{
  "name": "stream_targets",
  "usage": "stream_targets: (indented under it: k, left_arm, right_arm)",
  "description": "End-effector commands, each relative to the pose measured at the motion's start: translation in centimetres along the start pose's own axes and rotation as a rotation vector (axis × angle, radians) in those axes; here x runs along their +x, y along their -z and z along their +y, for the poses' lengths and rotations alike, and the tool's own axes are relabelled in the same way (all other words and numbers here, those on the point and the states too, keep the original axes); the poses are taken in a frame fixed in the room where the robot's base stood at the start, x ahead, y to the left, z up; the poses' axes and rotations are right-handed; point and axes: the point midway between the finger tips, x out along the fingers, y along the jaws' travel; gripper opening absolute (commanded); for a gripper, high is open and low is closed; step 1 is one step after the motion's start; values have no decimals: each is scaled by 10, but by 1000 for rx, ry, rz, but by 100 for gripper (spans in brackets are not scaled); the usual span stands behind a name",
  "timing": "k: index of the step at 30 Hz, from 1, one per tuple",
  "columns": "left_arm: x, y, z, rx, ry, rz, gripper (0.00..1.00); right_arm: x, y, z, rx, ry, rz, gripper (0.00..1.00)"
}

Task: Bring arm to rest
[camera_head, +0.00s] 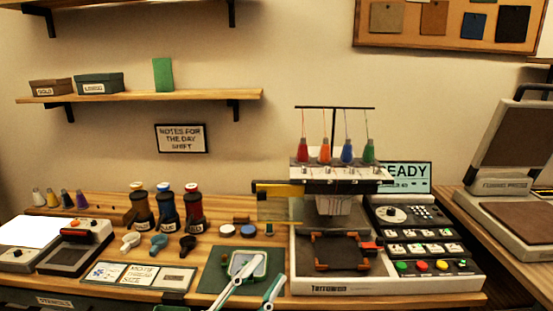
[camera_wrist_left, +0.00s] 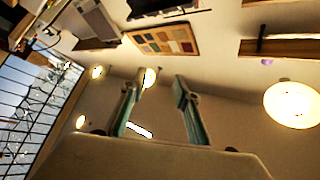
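My left gripper (camera_head: 270,268) comes up from the bottom edge of the head view, its two white and teal fingers spread apart. Nothing shows between the fingers. In the left wrist view the fingers (camera_wrist_left: 157,105) also stand apart and empty, with the wall, ceiling lamps and pin board behind them, so the wrist camera looks up and away from the table. In the head view the fingers overlap a dark green mat (camera_head: 212,277), and whether they touch it I cannot tell. My right gripper shows in neither view.
The embroidery machine (camera_head: 345,286) stands just right of the fingers. Cards (camera_head: 140,276), small scoops (camera_head: 158,244) and dark bottles (camera_head: 167,212) lie and stand to the left. A press (camera_head: 515,185) is at the far right. Shelves (camera_head: 150,96) hang on the wall.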

Motion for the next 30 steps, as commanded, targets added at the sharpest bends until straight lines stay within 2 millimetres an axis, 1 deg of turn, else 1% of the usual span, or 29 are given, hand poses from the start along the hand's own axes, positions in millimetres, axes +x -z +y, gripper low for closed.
stream_targets:
  k: [1,2,3,5,6,8,9,11,12,13,14,15,18,21,24,27,30]
  left_arm:
    - [-21,-27,6,-55,8,-111,31]
    - [-34,-43,10,-86,12,-173,31]
    - [-52,-62,16,-127,18,-253,31]
    - [-82,-89,26,-182,22,-371,31]
    - [-104,-106,34,-219,24,-449,31]
    - [-138,-126,47,-272,26,-561,31]
    - [-162,-138,56,-306,26,-633,31]
    - [-199,-152,70,-357,26,-739,31]
    - [-224,-160,79,-388,24,-807,31]
    - [-242,-164,86,-410,23,-857,31]
    - [-260,-168,93,-433,22,-903,31]
    - [-283,-171,101,-460,21,-962,31]
    - [-333,-175,119,-516,16,-1086,31]
    - [-368,-174,132,-556,12,-1170,31]
    - [-387,-172,138,-578,10,-1217,31]
    - [-394,-172,141,-585,9,-1233,31]
    - [-394,-172,141,-585,8,-1234,31]
  right_arm:
    - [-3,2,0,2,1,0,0]
    - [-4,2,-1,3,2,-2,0]
    - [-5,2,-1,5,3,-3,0]
    - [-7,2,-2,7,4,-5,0]
    - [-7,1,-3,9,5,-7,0]
    - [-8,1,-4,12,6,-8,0]
    - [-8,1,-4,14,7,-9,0]
    - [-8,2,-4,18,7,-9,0]
    - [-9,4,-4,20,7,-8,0]
    - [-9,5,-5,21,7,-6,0]
    - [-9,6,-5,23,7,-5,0]
    - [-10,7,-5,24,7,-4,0]
    - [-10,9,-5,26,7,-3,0]
    - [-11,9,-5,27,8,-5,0]
    - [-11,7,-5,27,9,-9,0]
    - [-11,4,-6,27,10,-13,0]
    - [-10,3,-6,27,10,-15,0]
